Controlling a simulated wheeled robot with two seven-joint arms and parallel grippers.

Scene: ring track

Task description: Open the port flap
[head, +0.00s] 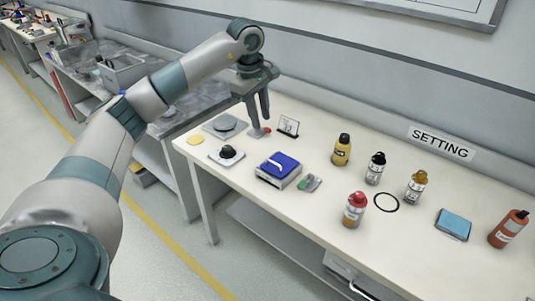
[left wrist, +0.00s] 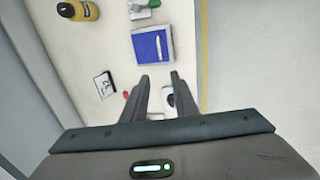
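A box with a blue top (head: 286,160) and a white handle-like bar on it sits near the front left of the white table. It also shows in the left wrist view (left wrist: 153,58), beyond my fingertips. The blue top lies flat; I cannot tell for certain that it is the port flap. My left gripper (head: 261,124) points down above the table's back left, behind and left of the box and apart from it. In the left wrist view its two fingers (left wrist: 159,77) are spread with nothing held between them. My right gripper is in neither view.
Near the gripper are a small red object (head: 260,132), a card stand (head: 288,126), a black knob on a white base (head: 227,154) and a grey plate (head: 217,129). A green-grey part (head: 309,183) lies beside the box. Several bottles (head: 341,150) stand right.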

